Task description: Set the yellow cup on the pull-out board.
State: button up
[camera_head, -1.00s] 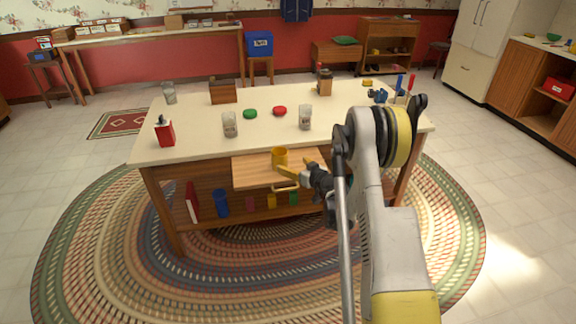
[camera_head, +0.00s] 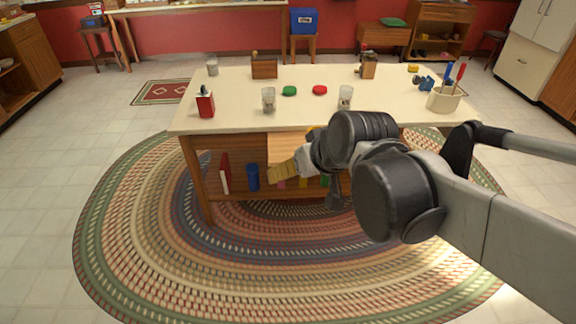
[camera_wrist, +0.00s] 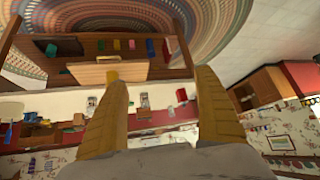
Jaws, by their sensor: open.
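My gripper (camera_head: 283,172) has yellow fingers and is in front of the table, apart from the cup. In the wrist view the fingers (camera_wrist: 160,75) stand wide apart with nothing between them.
The cream tabletop (camera_head: 235,118) carries glass jars (camera_head: 268,100), a red bottle (camera_head: 204,102), a wooden box (camera_head: 264,67), green and red lids and a utensil crock (camera_head: 443,98). The braided rug (camera_head: 180,250) is clear.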

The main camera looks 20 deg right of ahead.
jog(key=s+f+g+h, duration=0.1)
jog(key=s+f, duration=0.1)
jog(key=s, duration=0.7)
jog(key=shift+s+f+m, duration=0.15)
jog(key=shift+m, duration=0.15)
